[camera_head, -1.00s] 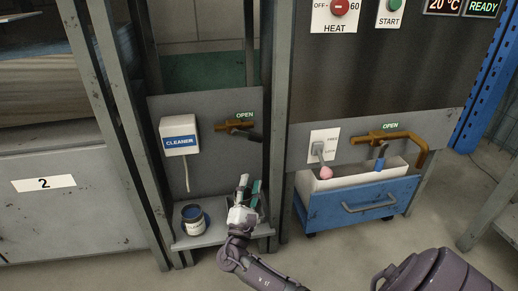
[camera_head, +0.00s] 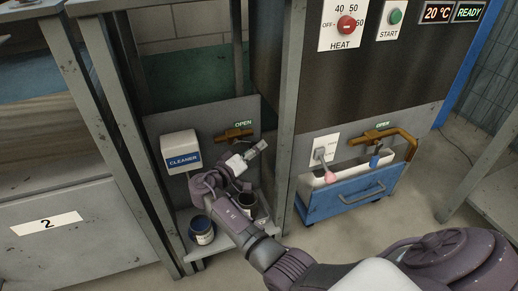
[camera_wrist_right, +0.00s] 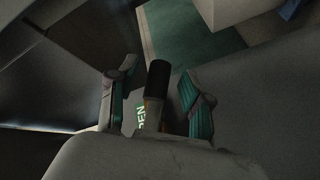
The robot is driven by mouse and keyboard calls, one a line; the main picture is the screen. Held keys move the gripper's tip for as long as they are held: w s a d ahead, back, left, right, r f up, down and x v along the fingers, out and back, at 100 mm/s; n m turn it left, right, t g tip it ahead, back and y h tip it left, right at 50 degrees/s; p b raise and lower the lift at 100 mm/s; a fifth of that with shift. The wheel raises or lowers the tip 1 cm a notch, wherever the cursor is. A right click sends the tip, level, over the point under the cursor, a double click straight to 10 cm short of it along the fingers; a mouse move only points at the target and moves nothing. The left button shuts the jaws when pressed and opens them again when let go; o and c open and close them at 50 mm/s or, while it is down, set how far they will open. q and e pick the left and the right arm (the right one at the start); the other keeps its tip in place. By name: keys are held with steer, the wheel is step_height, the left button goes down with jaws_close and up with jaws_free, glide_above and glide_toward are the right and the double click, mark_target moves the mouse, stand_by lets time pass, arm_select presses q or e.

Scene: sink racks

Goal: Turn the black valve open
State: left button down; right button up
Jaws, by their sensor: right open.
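The black valve handle (camera_wrist_right: 158,80) stands between the two spread fingers of my right gripper (camera_head: 252,156) in the right wrist view, with a gap on each side. Its brass fitting (camera_head: 234,134) is on the grey panel under a green OPEN label (camera_head: 243,123). In the head view my right gripper is just below and right of this fitting and covers most of the black handle. The right gripper is open and holds nothing. My left gripper is not in view.
A white cleaner dispenser (camera_head: 181,149) hangs left of the valve. A blue can (camera_head: 201,230) and a dark cup (camera_head: 245,202) stand on the low shelf beneath. Grey posts flank the bay.

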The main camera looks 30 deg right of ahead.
steer(key=shift+x, duration=0.85)
jaws_close()
